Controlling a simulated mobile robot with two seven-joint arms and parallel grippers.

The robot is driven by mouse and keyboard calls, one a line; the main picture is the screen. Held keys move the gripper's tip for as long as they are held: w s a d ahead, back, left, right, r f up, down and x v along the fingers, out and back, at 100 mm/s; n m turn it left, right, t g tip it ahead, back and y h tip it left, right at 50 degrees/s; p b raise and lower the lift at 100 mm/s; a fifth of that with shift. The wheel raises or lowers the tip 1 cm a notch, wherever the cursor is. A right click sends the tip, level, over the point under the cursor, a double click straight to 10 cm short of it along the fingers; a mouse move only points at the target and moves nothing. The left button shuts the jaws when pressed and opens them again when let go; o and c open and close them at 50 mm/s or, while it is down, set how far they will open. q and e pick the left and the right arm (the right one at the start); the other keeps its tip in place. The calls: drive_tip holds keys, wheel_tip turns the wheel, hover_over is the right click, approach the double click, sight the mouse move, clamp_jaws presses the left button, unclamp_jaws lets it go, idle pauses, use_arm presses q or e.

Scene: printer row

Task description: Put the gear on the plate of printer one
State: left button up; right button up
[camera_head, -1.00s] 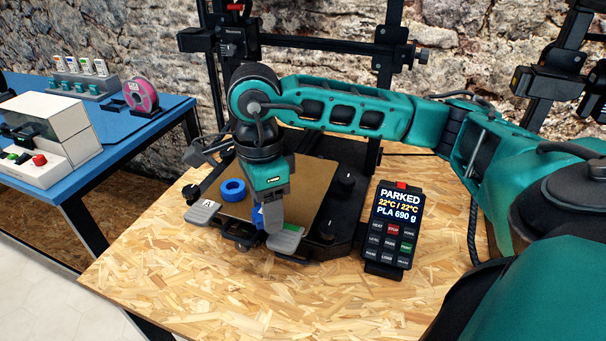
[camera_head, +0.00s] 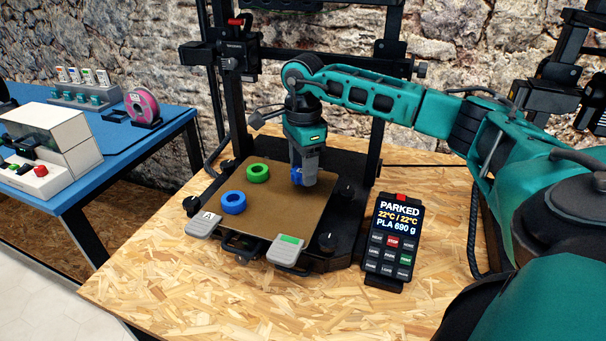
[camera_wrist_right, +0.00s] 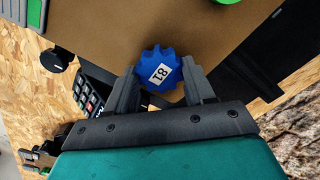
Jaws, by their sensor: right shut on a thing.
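A blue gear (camera_wrist_right: 160,71) with a white label reading 81 or 18 sits between the fingers of my right gripper (camera_wrist_right: 163,88) in the right wrist view. In the head view my right gripper (camera_head: 304,180) points down over the right part of the brown printer plate (camera_head: 262,208), shut on the gear, which is mostly hidden behind the fingers. I cannot tell whether the gear touches the plate. My left gripper does not show in either view.
A green ring (camera_head: 258,173) and a blue ring (camera_head: 233,203) lie on the plate's left part. Two grey clips (camera_head: 288,251) sit at its front edge. A control panel reading PARKED (camera_head: 394,238) stands to the right. The printer frame (camera_head: 232,95) rises behind.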

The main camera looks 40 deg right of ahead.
drive_tip(key=shift+f, duration=1.25)
drive_tip(key=shift+f, duration=0.2)
drive_tip(key=o, duration=1)
wheel_tip(320, 180, up, 8)
drive_tip(key=shift+p, duration=0.3)
drive_tip(key=shift+s+a+f, duration=0.1)
